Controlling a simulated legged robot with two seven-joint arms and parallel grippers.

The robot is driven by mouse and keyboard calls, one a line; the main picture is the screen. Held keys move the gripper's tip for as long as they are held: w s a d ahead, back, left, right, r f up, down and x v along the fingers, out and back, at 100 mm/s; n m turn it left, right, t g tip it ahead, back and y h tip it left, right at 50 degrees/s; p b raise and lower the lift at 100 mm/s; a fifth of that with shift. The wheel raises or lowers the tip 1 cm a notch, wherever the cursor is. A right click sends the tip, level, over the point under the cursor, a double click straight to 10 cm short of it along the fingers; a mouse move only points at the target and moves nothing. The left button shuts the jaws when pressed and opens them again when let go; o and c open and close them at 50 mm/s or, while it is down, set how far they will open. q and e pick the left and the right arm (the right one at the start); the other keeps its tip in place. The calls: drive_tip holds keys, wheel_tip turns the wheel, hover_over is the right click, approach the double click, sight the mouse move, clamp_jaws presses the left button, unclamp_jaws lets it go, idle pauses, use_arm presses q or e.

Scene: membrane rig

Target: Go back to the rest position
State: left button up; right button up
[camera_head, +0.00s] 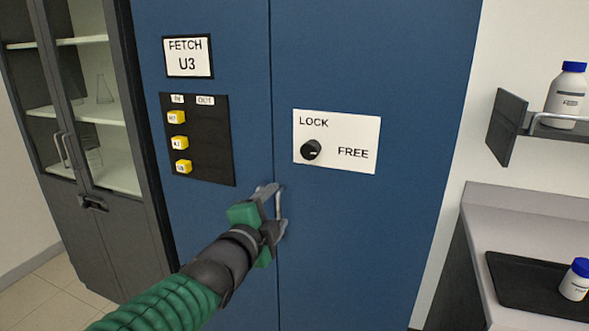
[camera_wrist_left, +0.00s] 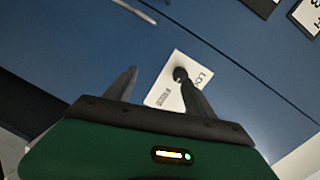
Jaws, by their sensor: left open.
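My left gripper (camera_head: 272,206) comes in from the lower left in the head view. Its jaws are open in front of the blue cabinet (camera_head: 375,50), close to the seam between the doors and a slim metal handle (camera_head: 279,205). I cannot tell whether it touches the handle. In the left wrist view the two fingers of my left gripper (camera_wrist_left: 155,85) are apart with nothing between them but the cabinet front and part of the white lock plate (camera_wrist_left: 161,94). In the head view a black knob (camera_head: 311,150) sits on that plate, which reads LOCK and FREE. My right gripper is not in view.
A black panel (camera_head: 213,158) with several yellow tags and a FETCH U3 sign (camera_head: 188,57) are on the left door. A glass-fronted cabinet (camera_head: 95,200) stands left. At right are a shelf bottle (camera_head: 566,95), a counter (camera_head: 530,205) and a black tray (camera_head: 520,295) with another bottle (camera_head: 575,280).

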use_arm(q)
drive_tip(key=s+a+f+n+g+y, duration=0.1)
drive_tip(key=s+a+f+n+g, duration=0.15)
drive_tip(key=f, duration=0.45)
drive_tip(key=s+a+f+n+g+y, duration=0.1)
drive_tip(key=a+f+n, duration=0.2)
drive_tip(key=f, duration=0.4)
drive_tip(key=s+a+f+n+g+y, duration=0.1)
drive_tip(key=s+a+f+n+g, duration=0.2)
drive_tip(key=s+f, duration=0.45)
drive_tip(key=s+a+f+n+g, duration=0.25)
drive_tip(key=s+f+n, duration=0.25)
drive_tip(key=s+f, duration=0.25)
drive_tip(key=s+a+f+n+g+y, duration=0.1)
drive_tip(key=s+a+f+n+g, duration=0.1)
drive_tip(key=s+f+n+g, duration=0.4)
wheel_tip(320, 180, up, 12)
drive_tip(key=s+m+t+p, duration=0.1)
drive_tip(key=s+p, duration=0.1)
drive_tip(key=p, duration=1.2)
drive_tip(key=shift+s+f+m+t, duration=0.15)
drive_tip(key=shift+s+m+t, duration=0.05)
drive_tip(key=shift+m+t, duration=0.15)
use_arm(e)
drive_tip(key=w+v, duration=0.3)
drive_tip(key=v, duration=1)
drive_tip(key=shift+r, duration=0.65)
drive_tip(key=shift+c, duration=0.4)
